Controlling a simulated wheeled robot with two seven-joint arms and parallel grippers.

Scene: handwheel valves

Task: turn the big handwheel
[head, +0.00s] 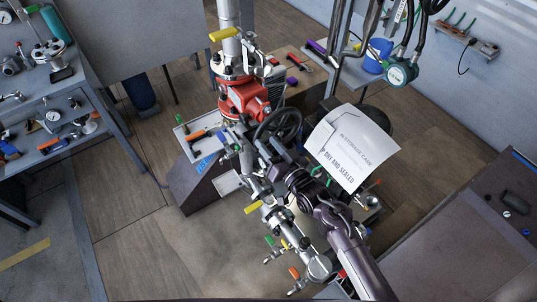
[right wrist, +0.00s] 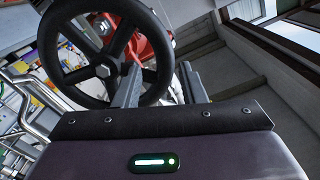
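The big handwheel (head: 279,126) is dark, with a round rim and spokes, beside a red valve body (head: 243,97) in the head view. In the right wrist view the handwheel (right wrist: 102,71) fills the upper left, with its hub and spokes facing me. My right gripper (head: 268,150) is at the near side of the wheel. In the right wrist view its two fingers (right wrist: 160,72) stand apart, and the right part of the rim shows between them. I cannot tell whether they touch the rim. My left gripper is not in view.
Silver pipes with a yellow lever (head: 253,207) run close to my right arm. A white sign (head: 345,148) stands just right of the wheel. A tray of tools (head: 199,136) lies to its left.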

